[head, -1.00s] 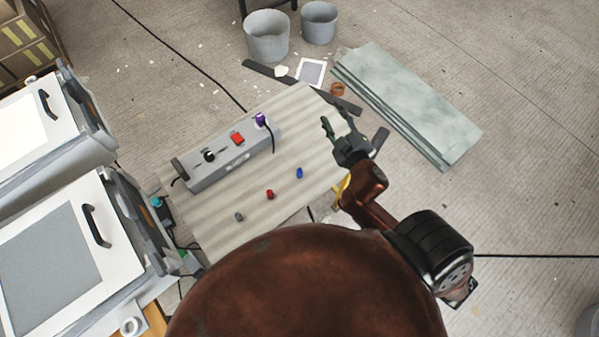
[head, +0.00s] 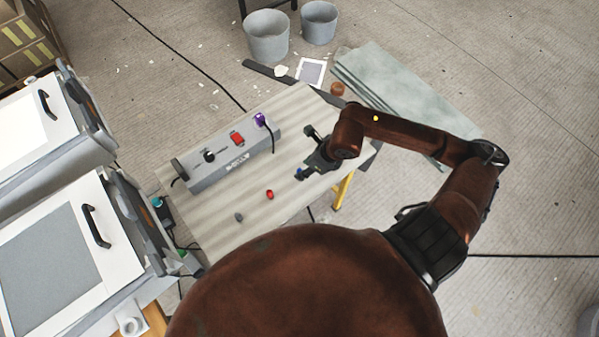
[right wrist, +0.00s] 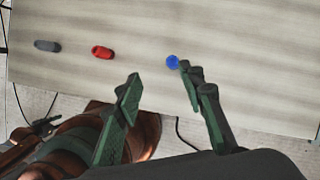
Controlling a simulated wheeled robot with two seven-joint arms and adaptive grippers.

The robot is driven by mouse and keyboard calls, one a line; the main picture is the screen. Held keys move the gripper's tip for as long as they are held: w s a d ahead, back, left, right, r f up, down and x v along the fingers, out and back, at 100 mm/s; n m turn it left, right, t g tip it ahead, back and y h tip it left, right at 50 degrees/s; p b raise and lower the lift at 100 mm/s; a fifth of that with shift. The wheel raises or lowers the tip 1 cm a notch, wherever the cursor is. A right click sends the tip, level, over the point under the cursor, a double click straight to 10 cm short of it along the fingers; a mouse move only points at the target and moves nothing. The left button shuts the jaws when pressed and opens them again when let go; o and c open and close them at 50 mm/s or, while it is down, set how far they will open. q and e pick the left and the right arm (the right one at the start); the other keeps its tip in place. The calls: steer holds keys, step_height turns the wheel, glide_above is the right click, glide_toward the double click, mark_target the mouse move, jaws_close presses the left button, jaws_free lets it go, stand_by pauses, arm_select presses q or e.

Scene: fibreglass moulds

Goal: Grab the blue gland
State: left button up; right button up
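The blue gland (head: 299,174) lies on the wooden table (head: 215,215), at the right end of a loose row. In the right wrist view the blue gland (right wrist: 172,62) appears as a round blue end just beside the tip of the right-hand finger. My right gripper (head: 306,152) is over the table close to the gland, with its fingers spread and nothing between them. The right wrist view also shows the open right gripper (right wrist: 160,78); I cannot tell whether a finger touches the gland. My left gripper is not in view.
A red gland (head: 269,194) and a grey gland (head: 239,217) lie to the left on the table. A grey control box (head: 225,160) with a red switch, a black knob and a purple-topped gland stands along the far side. Two grey buckets (head: 267,36) stand on the floor beyond.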

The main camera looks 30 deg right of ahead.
mark_target(300, 170)
steer(key=shift+w+d+f+h, duration=0.15)
steer(key=shift+w+d+f, duration=0.1)
steer(key=shift+f, duration=0.35)
steer(key=shift+w+d+f+h, duration=0.15)
steer(key=shift+w+d+f, duration=0.1)
steer(key=shift+f, duration=0.35)
steer(key=shift+w+b+x, duration=0.15)
steer(key=shift+b+x, duration=0.25)
steer(key=shift+x, duration=1)
steer(key=shift+w+b+x, duration=0.1)
steer(key=shift+b+x, duration=0.25)
steer(key=shift+x, duration=1)
steer(key=shift+r, duration=0.15)
steer(key=shift+c, duration=0.4)
steer(key=c, duration=0.9)
steer(key=shift+o, duration=0.2)
steer(key=shift+r, duration=0.1)
